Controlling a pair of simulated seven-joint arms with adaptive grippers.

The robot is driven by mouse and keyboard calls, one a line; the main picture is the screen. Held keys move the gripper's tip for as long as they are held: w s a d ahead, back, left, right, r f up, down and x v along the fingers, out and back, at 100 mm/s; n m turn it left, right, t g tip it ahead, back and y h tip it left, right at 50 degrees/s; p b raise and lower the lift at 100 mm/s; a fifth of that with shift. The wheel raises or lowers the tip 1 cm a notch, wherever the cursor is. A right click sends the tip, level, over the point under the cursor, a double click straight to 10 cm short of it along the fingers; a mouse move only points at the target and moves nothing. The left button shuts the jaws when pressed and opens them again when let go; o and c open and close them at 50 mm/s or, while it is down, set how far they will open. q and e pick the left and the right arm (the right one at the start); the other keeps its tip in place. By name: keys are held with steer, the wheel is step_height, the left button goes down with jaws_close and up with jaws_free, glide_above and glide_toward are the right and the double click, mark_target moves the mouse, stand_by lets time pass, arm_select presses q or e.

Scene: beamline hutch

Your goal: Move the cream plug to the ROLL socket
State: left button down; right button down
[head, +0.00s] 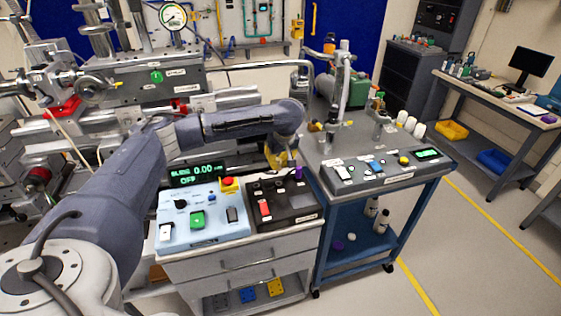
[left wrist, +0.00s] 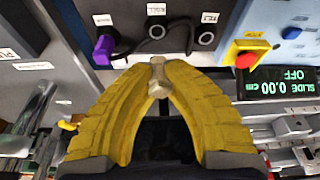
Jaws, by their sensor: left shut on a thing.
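My left gripper (head: 278,157) hangs at the back of the dark control box (head: 293,212) in the head view. In the left wrist view its yellow fingers (left wrist: 158,72) are shut on the small cream plug (left wrist: 158,88). The plug is apart from the two round sockets, the middle one (left wrist: 157,32) and the right one (left wrist: 205,38), both of which look empty. A purple plug (left wrist: 103,48) sits on the left in the wrist view and shows in the head view too (head: 298,173). The socket labels are upside down and too small to read surely. My right gripper is out of view.
A dark cable (left wrist: 140,50) curves between the plugs and sockets. Beside the box is a light-blue panel (head: 203,214) with a red-and-yellow emergency button (head: 229,184) and a green display (head: 197,174) reading SLIDE 0.00 cm OFF. A grey bench (head: 380,150) stands to the right.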

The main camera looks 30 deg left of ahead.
mark_target(277, 181)
arm_select(q)
steer(key=shift+f, duration=2.8)
steer(key=shift+f, duration=0.6)
steer(key=c, duration=1.4)
jaws_free()
